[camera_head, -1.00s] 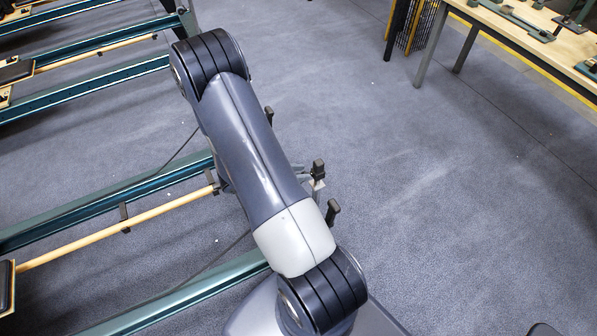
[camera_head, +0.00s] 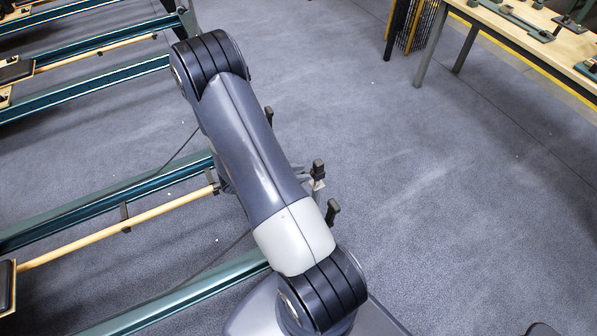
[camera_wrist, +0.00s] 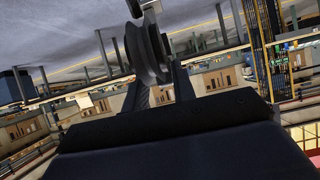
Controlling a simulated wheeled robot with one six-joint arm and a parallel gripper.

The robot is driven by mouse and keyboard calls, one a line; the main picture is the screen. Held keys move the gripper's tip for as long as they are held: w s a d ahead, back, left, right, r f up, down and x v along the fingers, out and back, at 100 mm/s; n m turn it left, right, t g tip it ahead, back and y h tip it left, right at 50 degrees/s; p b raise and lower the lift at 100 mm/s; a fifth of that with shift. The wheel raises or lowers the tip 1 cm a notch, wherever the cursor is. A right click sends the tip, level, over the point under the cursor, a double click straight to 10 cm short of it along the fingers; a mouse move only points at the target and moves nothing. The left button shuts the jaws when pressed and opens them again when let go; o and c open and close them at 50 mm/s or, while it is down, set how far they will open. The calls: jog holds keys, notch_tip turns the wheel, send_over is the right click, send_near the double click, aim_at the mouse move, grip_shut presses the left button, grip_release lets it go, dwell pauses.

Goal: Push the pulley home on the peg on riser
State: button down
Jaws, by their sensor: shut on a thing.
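In the wrist view my gripper (camera_wrist: 156,68) is shut on a dark grooved pulley (camera_wrist: 149,48), seen nearly edge-on between the fingers. A pale metal piece (camera_wrist: 151,6) shows just above the pulley at the top edge; I cannot tell whether it is the peg, or how far the pulley sits on it. In the head view my arm covers the gripper and the pulley. An upright post with a black knob (camera_head: 319,167) stands just right of my arm, by the end of the frame; I cannot tell if it is the riser.
Reformer frames with teal rails (camera_head: 100,210) and a wooden bar (camera_head: 115,228) lie on the left. Another black-topped post (camera_head: 333,211) stands near my arm. A workbench (camera_head: 530,45) with parts is at the upper right. The grey floor (camera_head: 440,200) between is clear.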

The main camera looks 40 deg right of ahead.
jog(key=shift+f+b, duration=1.45)
jog(key=shift+f, duration=0.55)
jog(key=c, duration=1.1)
grip_release()
jog(key=shift+a, duration=0.1)
jog(key=v, duration=1)
jog(key=shift+w+a+r, duration=0.1)
jog(key=shift+a+r, duration=0.05)
jog(key=shift+a, duration=0.1)
